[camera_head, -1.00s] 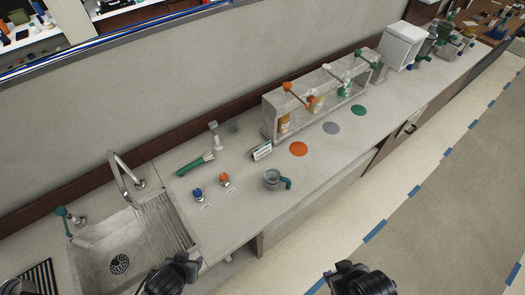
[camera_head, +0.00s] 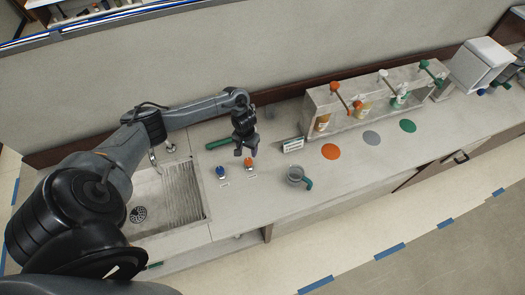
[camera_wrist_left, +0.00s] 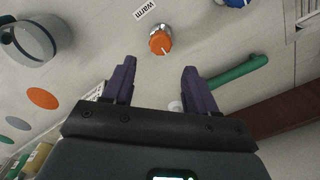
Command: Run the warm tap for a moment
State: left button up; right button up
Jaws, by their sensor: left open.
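The orange warm knob (camera_head: 249,161) stands on the counter beside a blue knob (camera_head: 221,172). In the left wrist view the orange knob (camera_wrist_left: 160,41) has a silver base and a "warm" label next to it; it lies just beyond the fingertips, centred between them. My left gripper (camera_head: 246,147) is open and empty, just behind and above the orange knob. Its two purple fingers (camera_wrist_left: 158,82) are spread apart and touch nothing that I can see. The curved tap spout (camera_head: 153,158) over the sink (camera_head: 188,195) is partly hidden by my left arm. My right gripper is out of view.
A pump-bottle rack (camera_head: 312,108) is farther right. The counter's front is mostly clear.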

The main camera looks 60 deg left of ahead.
aim_at(248, 160)
pick_arm(q)
jog(key=shift+f, duration=0.6)
notch_tip(248, 160, down, 2)
jog(key=shift+s+f+b, duration=0.1)
jog(key=shift+f+b, duration=0.1)
jog(key=shift+b, duration=0.4)
notch_tip(248, 160, down, 6)
jog(key=b, duration=0.7)
jog(key=shift+r+b, duration=0.1)
jog(key=shift+b, duration=0.3)
jog(key=shift+r+p, duration=0.35)
jog(key=shift+c, duration=0.7)
jog(key=c, duration=0.5)
